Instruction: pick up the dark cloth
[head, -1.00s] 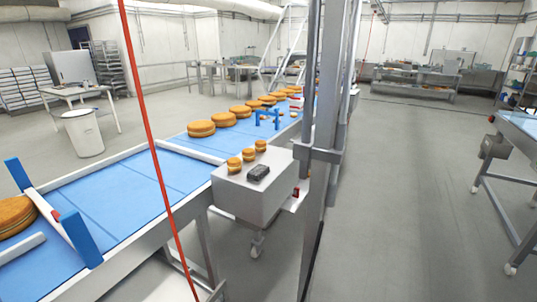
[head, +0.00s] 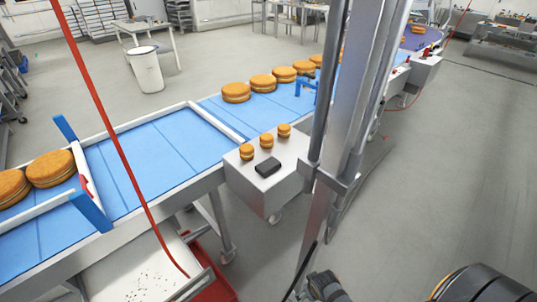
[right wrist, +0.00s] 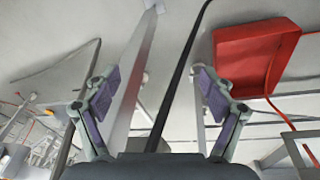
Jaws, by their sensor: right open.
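The dark cloth (head: 268,167) looks like a small black folded block. It lies on the flat top of a grey-white box (head: 264,193) beside the conveyor, in front of three small round filled cakes (head: 266,141). In the right wrist view my right gripper (right wrist: 158,84) has its two purple-padded fingers spread wide, with nothing held between them. The cloth cannot be made out in that view. The right gripper's fingers do not show in the head view, and my left gripper is in neither view.
A blue conveyor (head: 165,150) with large round cakes (head: 236,92) runs behind the box. A grey upright post (head: 350,130) stands close to the box's right side. A red cord (head: 112,130) hangs at the left. A red bin (head: 218,287) sits low.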

